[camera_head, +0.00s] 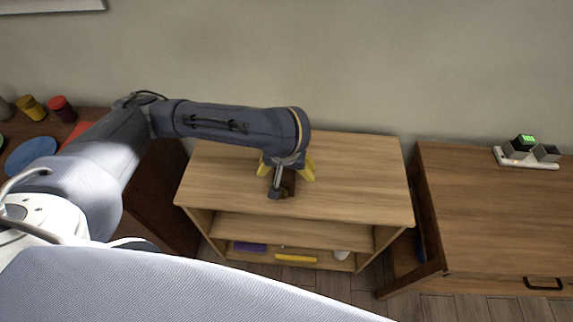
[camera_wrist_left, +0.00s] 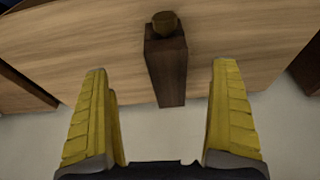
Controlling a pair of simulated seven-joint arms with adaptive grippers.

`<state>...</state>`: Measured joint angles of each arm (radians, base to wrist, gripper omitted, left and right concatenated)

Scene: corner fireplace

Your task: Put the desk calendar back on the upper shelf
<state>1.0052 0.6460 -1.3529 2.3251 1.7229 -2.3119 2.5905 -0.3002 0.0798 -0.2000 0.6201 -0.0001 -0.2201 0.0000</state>
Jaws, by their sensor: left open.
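The light wooden shelf unit (camera_head: 340,180) stands in the middle of the head view, with a top board and shelves below. A dark brown block (camera_wrist_left: 168,72) with a rounded brown piece (camera_wrist_left: 165,23) at one end is on its top; the block also shows in the head view (camera_head: 289,180). I cannot tell whether this is the desk calendar; nothing else is clearly one. My left gripper (camera_head: 286,172) is over the top board, pointing down. Its yellow fingers are open on either side of the block, apart from it in the left wrist view (camera_wrist_left: 161,75). My right gripper is not seen.
A purple item (camera_head: 250,247), a yellow item (camera_head: 296,258) and a white item (camera_head: 341,255) lie on the low shelf. A brown cabinet (camera_head: 500,200) at right bears a white strip with small devices (camera_head: 525,150). The top board's right side is clear.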

